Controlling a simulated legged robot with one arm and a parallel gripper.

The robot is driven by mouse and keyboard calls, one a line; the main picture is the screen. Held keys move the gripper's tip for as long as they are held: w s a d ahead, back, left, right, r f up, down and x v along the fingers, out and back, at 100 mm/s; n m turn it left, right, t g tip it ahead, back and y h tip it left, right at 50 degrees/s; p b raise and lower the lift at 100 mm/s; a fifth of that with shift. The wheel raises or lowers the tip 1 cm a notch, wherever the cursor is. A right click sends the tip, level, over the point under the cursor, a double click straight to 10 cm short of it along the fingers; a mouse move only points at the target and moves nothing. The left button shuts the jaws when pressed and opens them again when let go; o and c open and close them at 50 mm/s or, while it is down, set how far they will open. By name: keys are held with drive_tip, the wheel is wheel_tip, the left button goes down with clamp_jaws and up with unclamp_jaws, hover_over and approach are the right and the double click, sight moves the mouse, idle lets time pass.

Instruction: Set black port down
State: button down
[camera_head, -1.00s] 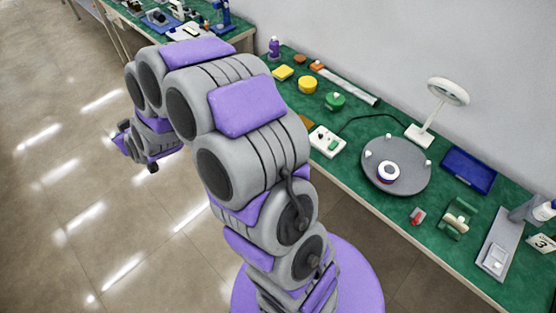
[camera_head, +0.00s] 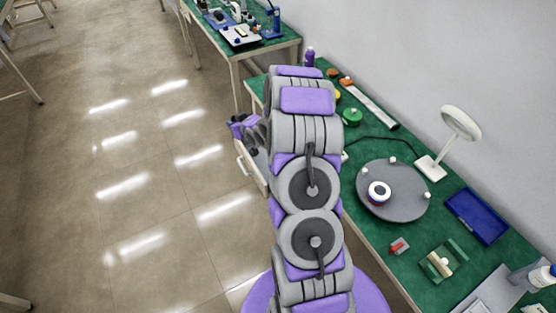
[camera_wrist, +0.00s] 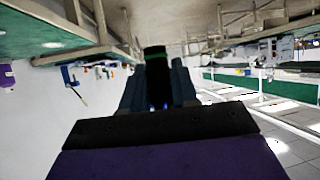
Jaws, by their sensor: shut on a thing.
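My gripper (camera_wrist: 157,85) is shut on the black port (camera_wrist: 155,56), a dark cylinder with a thin green band, which sticks out beyond the fingertips in the wrist view. The port is held in the air, and its lower part is hidden between the fingers. In the head view my gripper (camera_head: 242,127) is partly behind my arm, left of the near green bench (camera_head: 375,250). I cannot make out the port itself there.
A grey round plate (camera_head: 408,207) with white pegs holds a white ring-shaped part (camera_head: 379,192). A magnifier lamp (camera_head: 460,124), blue tray (camera_head: 477,216), red part (camera_head: 399,246) and green stand (camera_head: 443,262) are nearby. An open drawer (camera_head: 251,168) juts from the bench. Open floor lies left.

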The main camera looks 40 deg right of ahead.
drive_tip(key=s+d+f+b, duration=0.1)
drive_tip(key=s+d+f, duration=0.1)
drive_tip(key=f, duration=0.3)
drive_tip(key=s+d+f+b, duration=0.1)
drive_tip(key=s+d+f, duration=0.2)
drive_tip(key=d+f, duration=0.2)
drive_tip(key=s+d+f, duration=0.2)
drive_tip(key=d+f, duration=0.1)
drive_tip(key=f, duration=0.4)
drive_tip(key=shift+s+d+f+b, duration=0.2)
drive_tip(key=shift+s+d+b, duration=0.05)
drive_tip(key=shift+s+b, duration=0.15)
drive_tip(key=shift+d+f, duration=0.15)
drive_tip(key=shift+f, duration=0.2)
wheel_tip(320, 180, down, 2)
drive_tip(key=shift+f+b, duration=0.2)
drive_tip(key=shift+b, duration=0.2)
drive_tip(key=shift+a+f, duration=0.2)
drive_tip(key=shift+f, duration=0.05)
drive_tip(key=shift+a+r, duration=0.15)
drive_tip(key=shift+d+f, duration=0.2)
drive_tip(key=shift+f, duration=0.4)
